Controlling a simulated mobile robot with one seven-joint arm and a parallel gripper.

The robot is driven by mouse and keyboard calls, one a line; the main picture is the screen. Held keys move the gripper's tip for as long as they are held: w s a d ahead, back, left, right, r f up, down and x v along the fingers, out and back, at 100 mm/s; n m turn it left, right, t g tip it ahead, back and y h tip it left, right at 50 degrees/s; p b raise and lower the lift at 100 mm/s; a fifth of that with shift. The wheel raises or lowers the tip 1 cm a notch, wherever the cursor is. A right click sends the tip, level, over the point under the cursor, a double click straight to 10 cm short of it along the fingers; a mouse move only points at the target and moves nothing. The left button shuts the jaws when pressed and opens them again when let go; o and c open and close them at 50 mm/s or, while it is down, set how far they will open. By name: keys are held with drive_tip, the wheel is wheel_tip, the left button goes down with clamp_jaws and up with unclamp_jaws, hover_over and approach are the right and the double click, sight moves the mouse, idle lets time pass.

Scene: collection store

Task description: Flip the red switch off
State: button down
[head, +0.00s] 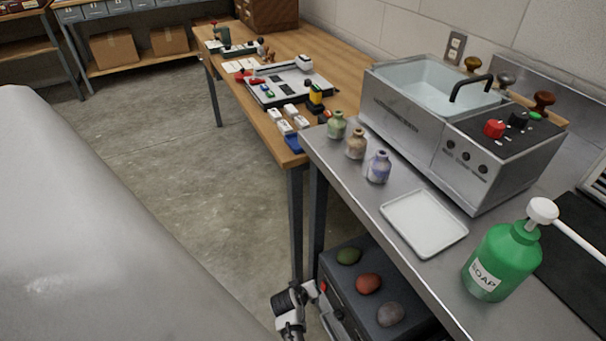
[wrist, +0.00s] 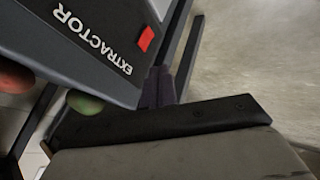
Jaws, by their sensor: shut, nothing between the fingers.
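A red switch (wrist: 146,39) is on the face of a dark grey box labelled EXTRACTOR (wrist: 85,50) in the wrist view. In the head view the box (head: 376,288) sits low under the metal bench, and the red switch (head: 323,287) shows small on its left face. My gripper (wrist: 158,88) is shut and empty, with its dark fingertips close beside the switch in the wrist view. Whether they touch it I cannot tell. In the head view my gripper (head: 312,290) is at the box's left side. The switch's on or off position is not clear.
Green, red and grey stones (head: 368,284) lie on top of the box. The metal bench (head: 385,190) overhangs it, carrying a tank (head: 440,150) with a red knob, a white tray (head: 424,222) and a green soap bottle (head: 503,262). Bare floor (head: 190,150) lies left of the box.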

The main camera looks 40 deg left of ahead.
drive_tip(key=shift+w+r+v, duration=0.1)
drive_tip(key=shift+w+v, duration=0.05)
drive_tip(key=shift+v, duration=0.65)
drive_tip(key=shift+w+r+v, duration=0.1)
drive_tip(key=shift+w+v, duration=0.05)
drive_tip(key=shift+v, duration=0.7)
drive_tip(key=shift+w+r+v, duration=0.15)
drive_tip(key=shift+v, duration=0.65)
drive_tip(key=shift+d, duration=0.15)
